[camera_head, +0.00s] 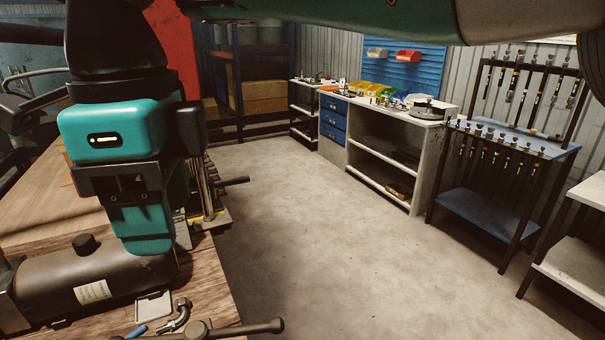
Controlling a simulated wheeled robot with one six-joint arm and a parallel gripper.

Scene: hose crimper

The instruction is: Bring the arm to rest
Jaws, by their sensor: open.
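My gripper (148,238) hangs down at the left of the head view, below a teal and black wrist block with a small light. It is open; I make out no object held in it. It is seen from its back side, so its fingertips and the space between them are mostly hidden. In the picture its lower end overlaps a dark cylinder (90,282) with a pale label, lying at the wooden bench's near side. I cannot tell whether they touch. Another teal link of my arm crosses the top of the picture.
The wooden bench (40,205) fills the left. A bent metal fitting (177,317), a small grey tray (153,306) and a bar handle (245,328) are at its near edge. Bare floor (300,230) lies right of it. A workbench (385,120) and hose racks (500,200) line the right.

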